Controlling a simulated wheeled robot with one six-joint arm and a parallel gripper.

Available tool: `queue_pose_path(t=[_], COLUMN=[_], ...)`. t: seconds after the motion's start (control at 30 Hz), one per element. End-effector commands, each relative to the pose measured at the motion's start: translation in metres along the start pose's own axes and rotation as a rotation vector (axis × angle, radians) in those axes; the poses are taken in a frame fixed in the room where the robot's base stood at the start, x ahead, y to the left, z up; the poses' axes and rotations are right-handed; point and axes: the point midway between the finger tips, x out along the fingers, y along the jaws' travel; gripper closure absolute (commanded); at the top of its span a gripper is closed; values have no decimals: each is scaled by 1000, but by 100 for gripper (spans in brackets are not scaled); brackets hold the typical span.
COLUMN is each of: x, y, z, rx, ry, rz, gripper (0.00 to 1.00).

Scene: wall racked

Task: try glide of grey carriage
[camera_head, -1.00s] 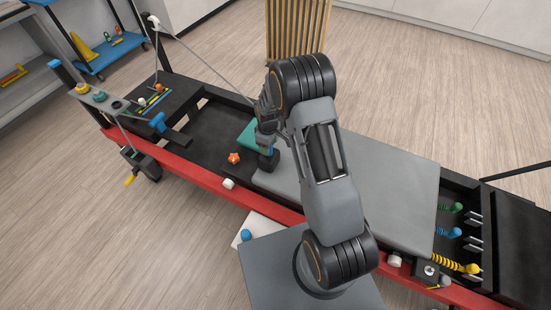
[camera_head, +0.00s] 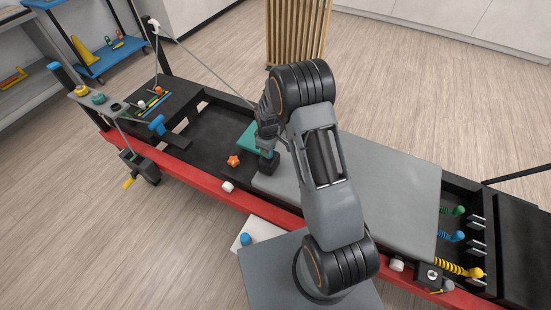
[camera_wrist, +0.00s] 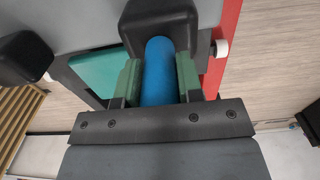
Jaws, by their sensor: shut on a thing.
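The grey carriage (camera_head: 395,195) is a flat padded slab lying on the long frame, with its right edge near the coiled springs. My gripper (camera_head: 267,150) is at its left end, over a black block (camera_head: 262,163). In the wrist view my gripper (camera_wrist: 158,82) has its green pads on both sides of a blue cylindrical handle (camera_wrist: 159,70), shut on it. The handle's far end meets a black block (camera_wrist: 178,22) on the carriage. My arm hides part of the carriage in the head view.
A red rail (camera_head: 190,158) runs along the frame's near side. Green, blue and yellow springs (camera_head: 452,268) are at the right. A wooden slatted screen (camera_head: 297,30) stands behind.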

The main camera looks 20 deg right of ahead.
Motion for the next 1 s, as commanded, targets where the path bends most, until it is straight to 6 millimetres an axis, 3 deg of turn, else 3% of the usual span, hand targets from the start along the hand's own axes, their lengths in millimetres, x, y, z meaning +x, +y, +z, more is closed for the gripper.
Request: queue_pose_path(t=[0.1, 0.53, 1.0], x=[3, 4, 5], y=[-1, -2, -2], z=[1, -1, -34], rx=[0, -1, -4], ry=[-4, -5, -3], rz=[-3, -4, -3], gripper=[98, 98, 98])
